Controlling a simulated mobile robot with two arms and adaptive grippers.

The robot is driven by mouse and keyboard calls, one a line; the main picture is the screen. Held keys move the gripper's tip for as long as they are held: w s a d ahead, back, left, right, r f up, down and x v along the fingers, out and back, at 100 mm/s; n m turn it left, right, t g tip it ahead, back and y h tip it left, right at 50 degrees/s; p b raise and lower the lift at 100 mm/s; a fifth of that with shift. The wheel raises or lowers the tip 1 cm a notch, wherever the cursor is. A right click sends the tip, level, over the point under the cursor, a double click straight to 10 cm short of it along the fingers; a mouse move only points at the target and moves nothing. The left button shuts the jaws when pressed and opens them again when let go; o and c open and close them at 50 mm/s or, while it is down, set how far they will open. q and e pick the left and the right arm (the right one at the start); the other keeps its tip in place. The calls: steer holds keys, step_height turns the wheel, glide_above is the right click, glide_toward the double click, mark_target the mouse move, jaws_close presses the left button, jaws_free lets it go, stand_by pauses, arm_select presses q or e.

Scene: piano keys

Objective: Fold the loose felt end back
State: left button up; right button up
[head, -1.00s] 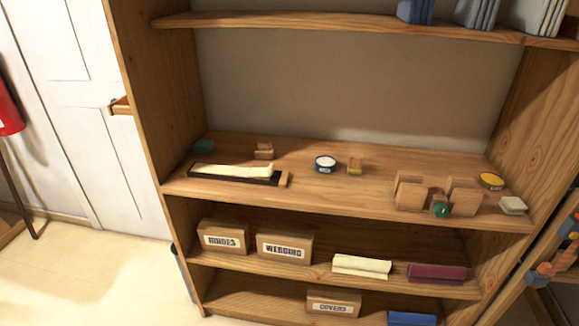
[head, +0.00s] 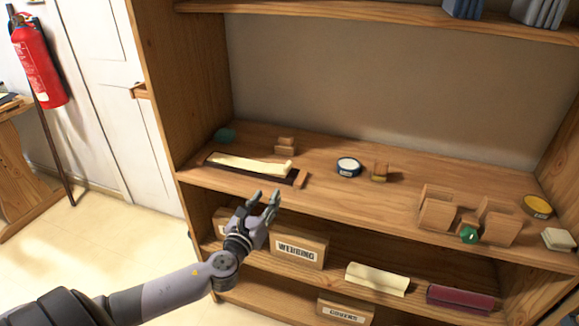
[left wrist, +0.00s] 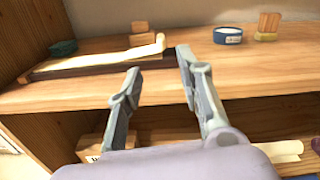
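The cream felt strip (head: 250,165) lies along a dark tray (head: 219,169) on the wooden shelf, at the left. Its right end looks slightly raised or curled in the left wrist view (left wrist: 146,50). A small wooden block (head: 300,178) sits at the tray's right end. My left gripper (head: 265,197) is in front of the shelf edge, below and apart from the felt, with its fingers spread and nothing between them. The open fingers also show in the left wrist view (left wrist: 160,75). My right gripper is in neither view.
On the same shelf are a teal object (head: 224,135), stacked wood blocks (head: 285,146), a blue-rimmed tin (head: 348,167), larger wooden blocks (head: 437,210) and a yellow tin (head: 537,206). The shelf's front edge (head: 340,222) lies near my gripper. Labelled boxes (head: 299,249) stand below.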

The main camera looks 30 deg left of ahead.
mark_target(284, 169)
arm_select(q)
steer(key=x, duration=1.5)
steer(key=shift+w+a+f, duration=0.1)
steer(key=shift+w, duration=0.05)
steer(key=shift+c, duration=0.3)
jaws_close()
